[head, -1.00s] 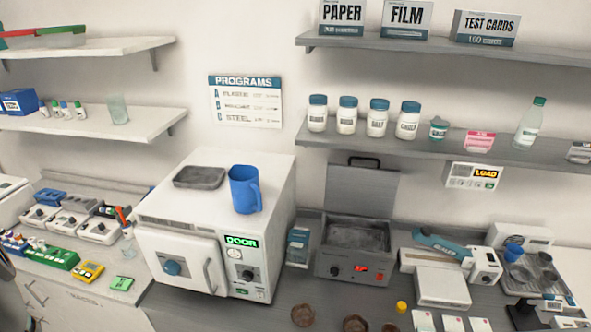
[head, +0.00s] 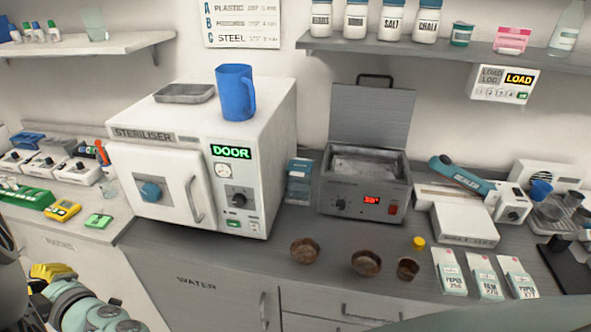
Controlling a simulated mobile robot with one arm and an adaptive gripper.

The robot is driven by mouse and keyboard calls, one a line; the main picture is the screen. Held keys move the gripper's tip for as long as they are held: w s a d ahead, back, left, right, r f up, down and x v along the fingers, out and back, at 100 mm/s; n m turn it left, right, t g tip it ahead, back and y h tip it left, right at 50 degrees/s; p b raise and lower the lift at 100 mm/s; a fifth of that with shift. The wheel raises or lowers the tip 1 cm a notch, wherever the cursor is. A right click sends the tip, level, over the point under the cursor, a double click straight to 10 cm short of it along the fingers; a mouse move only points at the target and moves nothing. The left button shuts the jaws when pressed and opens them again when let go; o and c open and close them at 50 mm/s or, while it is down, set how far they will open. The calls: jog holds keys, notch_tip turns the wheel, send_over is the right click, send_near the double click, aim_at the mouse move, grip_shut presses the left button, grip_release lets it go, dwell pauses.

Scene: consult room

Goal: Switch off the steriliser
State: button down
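The steriliser (head: 150,185) is a white box on the counter, left of centre. A small green lit switch (head: 233,224) sits below the dial. Parts of my arm show at the lower left, well apart from the steriliser. I cannot make out my gripper's fingers there.
A blue jug (head: 235,95) and a grey tray (head: 185,93) stand on top of the steriliser. A bath with an open lid (head: 362,190) stands to its right. Brown bowls (head: 305,250) lie on the counter (head: 330,235) in front. A load display (head: 503,82) hangs on the wall.

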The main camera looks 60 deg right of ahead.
jog(key=d+f+g+h+b, duration=0.2)
jog(key=d+f+h+b, duration=0.35)
jog(key=d+f, duration=0.5)
jog(key=m+g+h+b, duration=0.6)
jog(key=g+h+b, duration=0.2)
jog(key=h+b, duration=0.85)
send_near(251, 224)
jog(key=s+a+y+b, duration=0.1)
jog(key=s+a+b, duration=0.1)
jog(key=a, duration=0.3)
jog(key=shift+s+a+r, duration=0.2)
jog(key=shift+r, duration=0.05)
jog(key=x, duration=0.4)
jog(key=p+x, duration=0.1)
jog(key=x, duration=0.9)
jog(key=shift+f, duration=0.25)
